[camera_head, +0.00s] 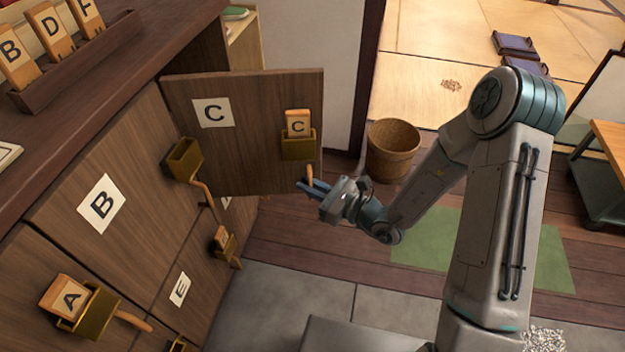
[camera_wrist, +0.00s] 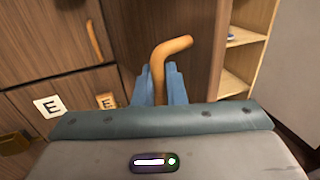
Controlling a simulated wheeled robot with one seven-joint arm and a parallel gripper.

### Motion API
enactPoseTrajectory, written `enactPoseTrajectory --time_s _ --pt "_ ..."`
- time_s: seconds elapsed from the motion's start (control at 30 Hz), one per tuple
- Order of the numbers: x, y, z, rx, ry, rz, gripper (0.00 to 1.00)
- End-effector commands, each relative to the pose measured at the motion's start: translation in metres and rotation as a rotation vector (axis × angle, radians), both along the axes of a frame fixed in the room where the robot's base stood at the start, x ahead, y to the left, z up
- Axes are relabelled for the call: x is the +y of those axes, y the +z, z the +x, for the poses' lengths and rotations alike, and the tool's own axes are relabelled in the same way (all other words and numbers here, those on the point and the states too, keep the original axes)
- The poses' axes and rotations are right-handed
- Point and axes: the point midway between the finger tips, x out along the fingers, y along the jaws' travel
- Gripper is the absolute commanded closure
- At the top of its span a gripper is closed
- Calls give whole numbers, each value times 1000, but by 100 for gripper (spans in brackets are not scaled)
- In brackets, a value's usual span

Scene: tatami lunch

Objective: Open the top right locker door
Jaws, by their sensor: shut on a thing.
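The top right locker door (camera_head: 242,140), marked C, stands swung open, out from the locker front. A brass holder (camera_head: 298,147) with a wooden C tag (camera_head: 298,122) is on its outer face near the free edge. A curved wooden handle (camera_head: 310,174) hangs below the holder. My gripper (camera_head: 312,187) is at that handle, its blue fingers around it. In the wrist view, the handle (camera_wrist: 172,48) rises bent from between the fingers (camera_wrist: 160,86), which are shut on it. The fingers hide its lower part.
Lockers B (camera_head: 100,203), A (camera_head: 67,297) and E (camera_head: 180,288) have shut doors with protruding handles. A woven basket (camera_head: 393,149) stands on the floor behind my arm. A green mat (camera_head: 430,240) lies beneath the arm.

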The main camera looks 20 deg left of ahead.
Motion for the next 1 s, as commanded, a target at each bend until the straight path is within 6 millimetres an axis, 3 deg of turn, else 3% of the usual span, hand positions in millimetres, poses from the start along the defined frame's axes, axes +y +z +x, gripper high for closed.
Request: enactPoseTrajectory --time_s 0.63,0.7,1.0 --pt "2 0 -6 -1 8 1 100" --pt "1 0 -6 -1 7 1 76" --pt "0 0 -5 -1 4 0 75"
